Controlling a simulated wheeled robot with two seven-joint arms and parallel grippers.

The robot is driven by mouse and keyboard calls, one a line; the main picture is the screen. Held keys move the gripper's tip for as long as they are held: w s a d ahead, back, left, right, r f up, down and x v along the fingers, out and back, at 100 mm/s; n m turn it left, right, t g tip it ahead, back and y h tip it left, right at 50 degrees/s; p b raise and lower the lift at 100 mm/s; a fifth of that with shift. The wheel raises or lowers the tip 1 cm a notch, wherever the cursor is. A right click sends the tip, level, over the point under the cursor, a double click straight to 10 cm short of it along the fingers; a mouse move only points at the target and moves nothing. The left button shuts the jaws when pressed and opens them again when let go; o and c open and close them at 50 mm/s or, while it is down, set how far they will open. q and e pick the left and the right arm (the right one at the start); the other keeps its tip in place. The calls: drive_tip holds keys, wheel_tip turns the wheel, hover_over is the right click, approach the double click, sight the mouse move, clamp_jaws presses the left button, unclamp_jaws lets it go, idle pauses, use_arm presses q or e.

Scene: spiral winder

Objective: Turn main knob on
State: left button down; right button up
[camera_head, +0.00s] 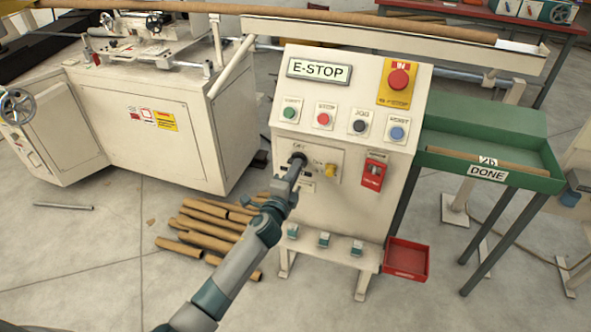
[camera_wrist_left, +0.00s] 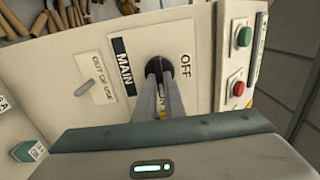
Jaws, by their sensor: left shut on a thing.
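The main knob (camera_wrist_left: 154,66) is a black rotary knob on the beige control panel (camera_head: 335,222). In the left wrist view a black MAIN label (camera_wrist_left: 124,66) and the word OFF (camera_wrist_left: 186,65) stand beside it. My left gripper (camera_head: 297,163) is at the knob, and its fingers (camera_wrist_left: 160,97) are shut on it. The fingers hide much of the knob, so I cannot tell its exact angle. In the head view the knob (camera_head: 298,157) shows as a dark spot at the fingertips. My right gripper is not in view.
The panel also carries a red E-stop button (camera_head: 399,79), several coloured push buttons, a yellow knob (camera_head: 330,171) and a red lockout device (camera_head: 373,174). A green DONE tray (camera_head: 500,120) stands right, a red bin (camera_head: 406,260) below. Cardboard tubes (camera_head: 207,232) lie on the floor left.

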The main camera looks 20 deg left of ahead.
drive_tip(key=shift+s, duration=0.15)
use_arm(q)
drive_tip(key=c, duration=1.8)
unclamp_jaws()
drive_tip(key=shift+c, duration=0.2)
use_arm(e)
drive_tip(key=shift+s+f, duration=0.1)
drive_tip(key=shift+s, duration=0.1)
